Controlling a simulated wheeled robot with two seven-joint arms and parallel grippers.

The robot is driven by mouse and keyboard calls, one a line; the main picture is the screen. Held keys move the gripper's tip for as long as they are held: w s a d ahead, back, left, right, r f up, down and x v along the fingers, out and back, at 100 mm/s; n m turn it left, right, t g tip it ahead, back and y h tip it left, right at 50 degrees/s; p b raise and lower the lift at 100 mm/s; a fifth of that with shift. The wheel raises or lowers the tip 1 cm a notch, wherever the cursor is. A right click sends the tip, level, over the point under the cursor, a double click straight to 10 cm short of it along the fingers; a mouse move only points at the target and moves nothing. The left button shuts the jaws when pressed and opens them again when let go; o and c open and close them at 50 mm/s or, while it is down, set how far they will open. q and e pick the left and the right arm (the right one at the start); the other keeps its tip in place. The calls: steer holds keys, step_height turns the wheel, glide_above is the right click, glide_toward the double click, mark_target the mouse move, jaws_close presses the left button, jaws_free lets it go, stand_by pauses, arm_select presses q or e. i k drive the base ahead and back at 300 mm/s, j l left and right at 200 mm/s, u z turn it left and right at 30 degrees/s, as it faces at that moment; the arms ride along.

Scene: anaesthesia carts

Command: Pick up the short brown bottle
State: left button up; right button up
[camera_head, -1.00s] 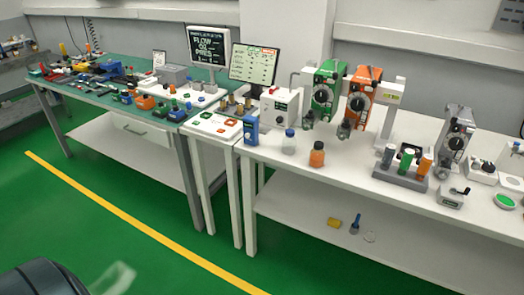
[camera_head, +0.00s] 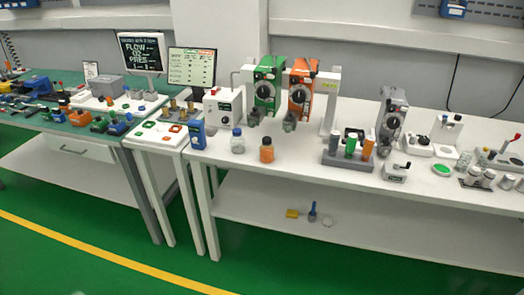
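A short orange-brown bottle (camera_head: 267,150) with a dark cap stands upright near the front edge of the white table (camera_head: 300,180). A clear bottle with a blue cap (camera_head: 237,141) stands just left of it, with a small gap between them. Neither of my grippers shows in this view, so their distance from the bottle cannot be seen.
A blue device (camera_head: 198,134) stands farther left. Green (camera_head: 266,92) and orange (camera_head: 301,90) vaporizers are behind the bottles. A rack of cylinders (camera_head: 349,157) stands to the right. The table has a lower shelf (camera_head: 370,235). Green floor (camera_head: 100,210) is clear in front.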

mark_target(266, 152)
steer(key=i+j+z, duration=0.5)
steer(key=j, duration=0.15)
steer(key=i+j+z, duration=0.1)
steer(key=j+z, duration=0.15)
steer(key=i+j+z, duration=0.1)
steer(key=j+z, duration=0.2)
steer(key=j, duration=0.25)
